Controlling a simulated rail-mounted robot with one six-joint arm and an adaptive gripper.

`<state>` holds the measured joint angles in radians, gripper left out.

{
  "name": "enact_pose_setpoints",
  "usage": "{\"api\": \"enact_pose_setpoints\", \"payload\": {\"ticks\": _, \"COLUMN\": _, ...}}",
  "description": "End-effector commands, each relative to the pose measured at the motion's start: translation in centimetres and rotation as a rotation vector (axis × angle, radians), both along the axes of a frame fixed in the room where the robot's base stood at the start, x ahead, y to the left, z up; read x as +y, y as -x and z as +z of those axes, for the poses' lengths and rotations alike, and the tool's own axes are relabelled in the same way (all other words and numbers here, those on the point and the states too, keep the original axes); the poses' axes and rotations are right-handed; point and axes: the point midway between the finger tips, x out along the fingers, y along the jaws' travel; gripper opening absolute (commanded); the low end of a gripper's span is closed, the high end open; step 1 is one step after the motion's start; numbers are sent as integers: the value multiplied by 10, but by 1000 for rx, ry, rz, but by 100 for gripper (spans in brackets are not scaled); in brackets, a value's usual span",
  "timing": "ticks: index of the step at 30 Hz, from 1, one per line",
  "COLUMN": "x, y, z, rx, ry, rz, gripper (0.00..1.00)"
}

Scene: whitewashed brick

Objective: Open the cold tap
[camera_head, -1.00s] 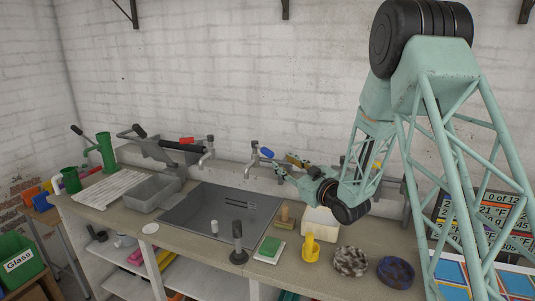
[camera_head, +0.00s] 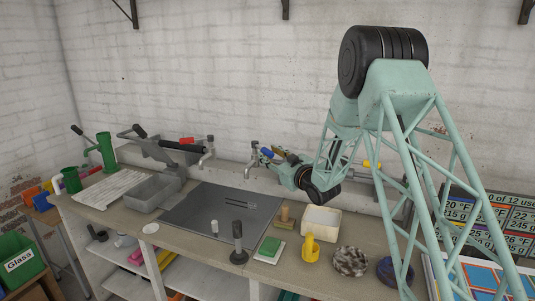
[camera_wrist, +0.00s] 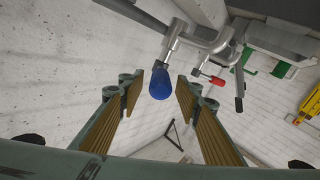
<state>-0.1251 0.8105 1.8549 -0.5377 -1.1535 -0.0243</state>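The cold tap (camera_head: 252,160) is a grey metal tap on the wall behind the sink, with a blue lever handle (camera_head: 267,152). In the wrist view the blue handle (camera_wrist: 160,84) points toward the camera and appears between the fingertips of my gripper (camera_wrist: 157,88). The gripper's two tan-padded fingers are spread apart, with a visible gap on each side of the handle and no contact that I can see. In the head view my gripper (camera_head: 280,160) is just right of the blue handle, partly hidden by its own wrist.
A second tap with a red handle (camera_head: 187,140) stands to the left; the red handle (camera_wrist: 216,81) also shows in the wrist view. Below lies the dark sink cover (camera_head: 210,215).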

Motion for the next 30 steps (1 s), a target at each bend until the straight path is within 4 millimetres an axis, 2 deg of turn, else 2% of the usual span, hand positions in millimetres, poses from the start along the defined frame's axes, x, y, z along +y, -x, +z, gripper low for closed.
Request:
{"api": "enact_pose_setpoints", "payload": {"ticks": 6, "x": 8, "y": -10, "z": 0, "rx": -1, "ry": 0, "rz": 1, "gripper": 31}}
{"api": "enact_pose_setpoints", "payload": {"ticks": 17, "x": 9, "y": -12, "z": 0, "rx": 0, "ry": 0, "rz": 0, "gripper": 31}}
{"api": "enact_pose_setpoints", "payload": {"ticks": 27, "x": 9, "y": -12, "z": 0, "rx": 0, "ry": 0, "rz": 0, "gripper": 1}}
{"api": "enact_pose_setpoints", "payload": {"ticks": 30, "x": 8, "y": -12, "z": 0, "rx": 0, "ry": 0, "rz": -1, "gripper": 0}}
